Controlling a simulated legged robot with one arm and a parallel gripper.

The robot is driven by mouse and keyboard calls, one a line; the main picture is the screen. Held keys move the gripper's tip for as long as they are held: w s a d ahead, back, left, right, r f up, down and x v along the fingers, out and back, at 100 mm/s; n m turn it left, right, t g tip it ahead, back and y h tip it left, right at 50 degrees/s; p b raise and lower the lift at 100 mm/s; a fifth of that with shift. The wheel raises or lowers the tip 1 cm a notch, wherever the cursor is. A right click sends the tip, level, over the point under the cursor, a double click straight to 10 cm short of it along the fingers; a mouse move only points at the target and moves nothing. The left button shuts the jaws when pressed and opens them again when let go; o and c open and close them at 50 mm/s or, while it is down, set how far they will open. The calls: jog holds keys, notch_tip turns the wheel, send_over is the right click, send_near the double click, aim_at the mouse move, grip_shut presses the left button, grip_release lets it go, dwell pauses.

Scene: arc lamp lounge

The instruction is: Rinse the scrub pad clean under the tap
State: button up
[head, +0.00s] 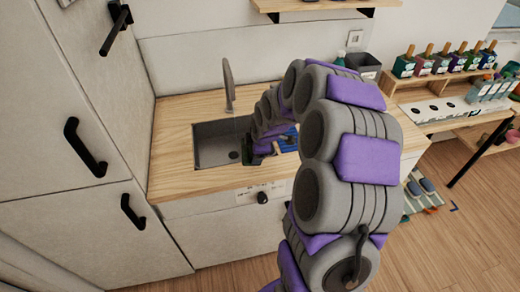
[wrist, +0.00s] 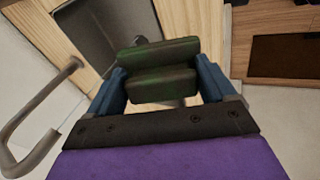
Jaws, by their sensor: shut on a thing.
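My gripper (wrist: 161,78) is shut on the scrub pad (wrist: 158,82), a dark block with green patches, held between its two blue fingers. In the head view my gripper (head: 258,152) hangs over the right part of the sink, and my arm hides much of it. The sink (head: 215,145) is a grey basin set in the wooden counter. The tap (head: 229,85) is a curved grey spout behind the sink; in the wrist view the tap (wrist: 45,105) is at the left, apart from the pad.
The wooden counter (head: 178,172) is bare left of the sink. A grey bin (head: 362,66) stands at the counter's back right. Tall cabinets (head: 85,120) with black handles border the left. A shelf (head: 325,5) hangs above.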

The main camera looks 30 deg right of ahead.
jog(key=shift+d+n, duration=0.3)
jog(key=shift+d, duration=0.1)
jog(key=shift+n+t+y, duration=0.3)
jog(key=shift+n, duration=0.1)
jog(key=shift+w, duration=0.2)
jog(key=shift+w+d+f, duration=0.15)
jog(key=shift+w+f, duration=0.05)
jog(key=shift+w, duration=0.7)
jog(key=shift+w+d+f, duration=0.1)
jog(key=shift+w+f, duration=0.1)
jog(key=shift+w, duration=0.7)
jog(key=shift+w+a+f+p, duration=0.15)
jog(key=shift+w+p, duration=0.05)
jog(key=shift+w, duration=0.55)
jog(key=shift+w+a+f+p, duration=0.15)
jog(key=shift+w+p, duration=0.05)
jog(key=shift+w, duration=0.5)
jog(key=w+f, duration=0.1)
jog(key=w, duration=0.6)
jog(key=shift+f, duration=0.2)
